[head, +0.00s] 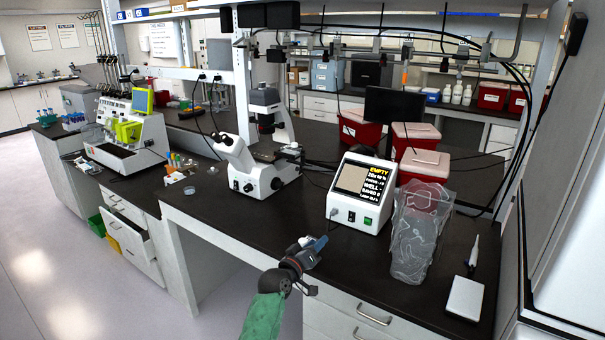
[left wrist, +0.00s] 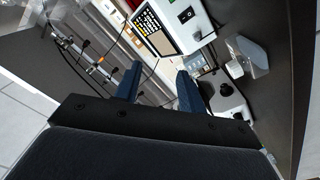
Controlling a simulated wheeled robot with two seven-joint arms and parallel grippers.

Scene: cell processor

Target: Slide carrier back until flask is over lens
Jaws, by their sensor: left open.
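A white microscope (head: 262,172) stands on the black bench in the middle of the head view. Its dark stage area (head: 284,152), where a carrier sits, is small, and I cannot make out the carrier or the lens clearly. My left gripper (head: 318,243) is over the bench's front edge, to the right of and nearer than the microscope. Its two blue fingers (left wrist: 158,84) are apart and empty. My right gripper is not in view.
A white box with a screen (head: 362,192), also in the left wrist view (left wrist: 187,15), stands right of the microscope. Red bins (head: 418,165) stand behind. Bare bench lies before the microscope.

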